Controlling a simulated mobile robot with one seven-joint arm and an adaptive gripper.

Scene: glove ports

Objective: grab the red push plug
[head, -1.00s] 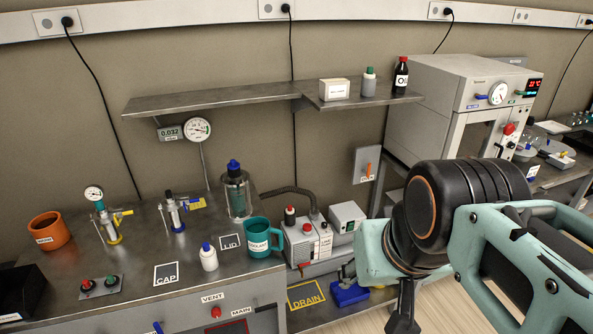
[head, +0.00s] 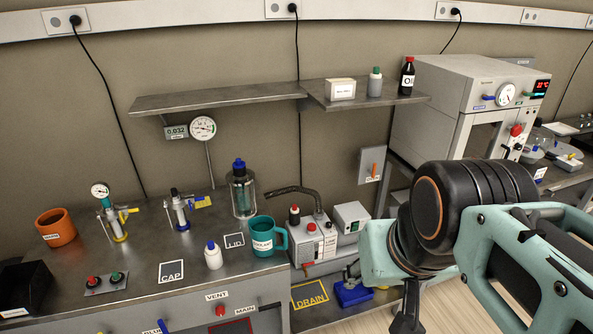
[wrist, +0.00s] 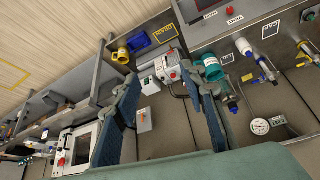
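Several red parts show, and I cannot tell which is the push plug. A red knob (head: 220,311) sits on the bench front under the VENT label. A red cap (head: 294,209) stands on the grey pump (head: 323,241), which also has a smaller red part (head: 311,227). A red button (head: 93,282) is on a small plate on the bench top. In the wrist view my gripper (wrist: 160,74) is open and empty, its two fingers wide apart, with the pump (wrist: 176,70) beyond them. In the head view my arm hides most of the gripper.
A teal mug (head: 264,242), a white bottle (head: 213,258) and a glass vessel (head: 243,196) stand on the bench left of the pump. A shelf (head: 215,102) overhangs the bench. A white oven (head: 440,130) stands at the right.

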